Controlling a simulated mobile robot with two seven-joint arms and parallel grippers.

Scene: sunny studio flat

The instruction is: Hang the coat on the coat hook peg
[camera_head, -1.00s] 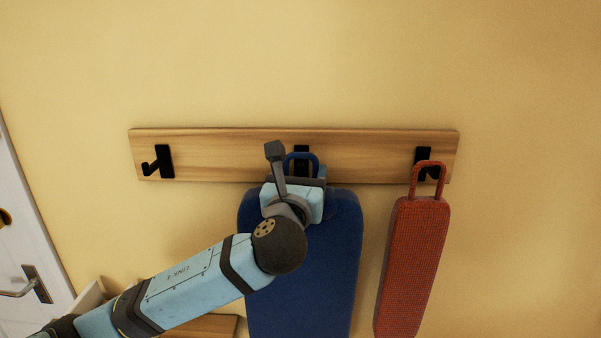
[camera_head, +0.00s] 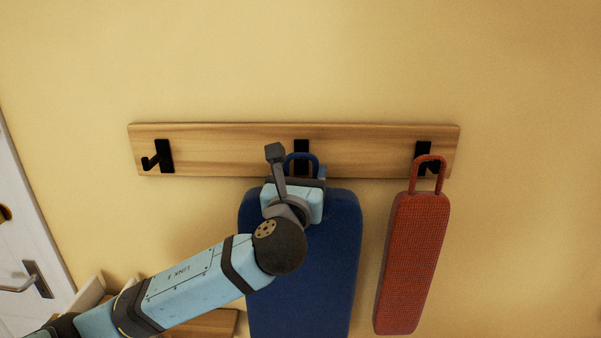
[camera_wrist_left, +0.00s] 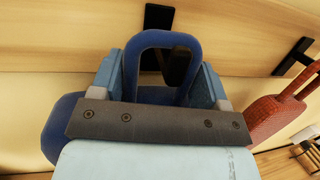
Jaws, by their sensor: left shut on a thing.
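The blue coat (camera_head: 338,265) is a flat padded slab with a loop (camera_head: 314,158) on top, upright in front of the middle peg (camera_head: 302,146). My left gripper (camera_head: 305,180) is shut on the coat just below its loop. In the left wrist view the fingers flank the blue loop (camera_wrist_left: 166,38), and the dark middle peg (camera_wrist_left: 178,66) shows through its opening. I cannot tell whether the loop is over the peg or only in front of it. My right gripper is not in view.
The wooden rail (camera_head: 230,148) runs across the yellow wall. Its left peg (camera_head: 160,157) is bare. A red item (camera_head: 412,260) hangs by its loop at the right peg (camera_head: 424,152). A white door (camera_head: 25,230) stands at far left, and a wooden surface (camera_head: 215,323) lies low behind my arm.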

